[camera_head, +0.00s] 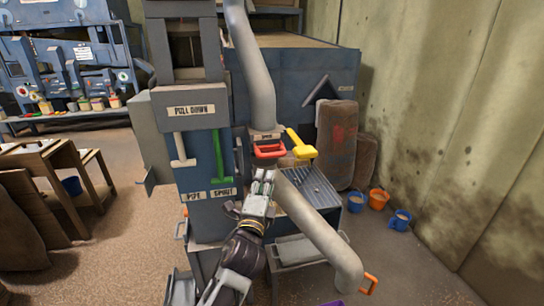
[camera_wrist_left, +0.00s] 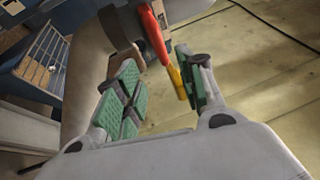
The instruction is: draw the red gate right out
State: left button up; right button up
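The red gate (camera_head: 269,150) shows its loop handle at the front of the collar on the grey pipe, below a small label. In the left wrist view, the red gate (camera_wrist_left: 154,36) is a slanted red bar beyond my fingers. My left gripper (camera_head: 264,178) is just below and in front of the red handle in the head view. In the left wrist view, my left gripper (camera_wrist_left: 160,88) has its green-padded fingers apart, with nothing clasped between them. The handle appears beyond the fingertips; whether it touches them I cannot tell. My right gripper is out of view.
A yellow handle (camera_head: 301,145) sits just right of the red one. A green lever (camera_head: 217,156) and a pale lever (camera_head: 180,150) hang on the blue cabinet at left. The lower pipe (camera_head: 320,230) slopes down right. Buckets (camera_head: 378,198) stand by the wall.

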aim_at(271, 157)
pick_arm(q)
jog(key=shift+w, duration=0.2)
jog(key=shift+p+x, duration=0.65)
jog(key=shift+x, duration=3.2)
jog(key=shift+p+x, duration=0.3)
jog(key=shift+x, duration=2.6)
grip_shut()
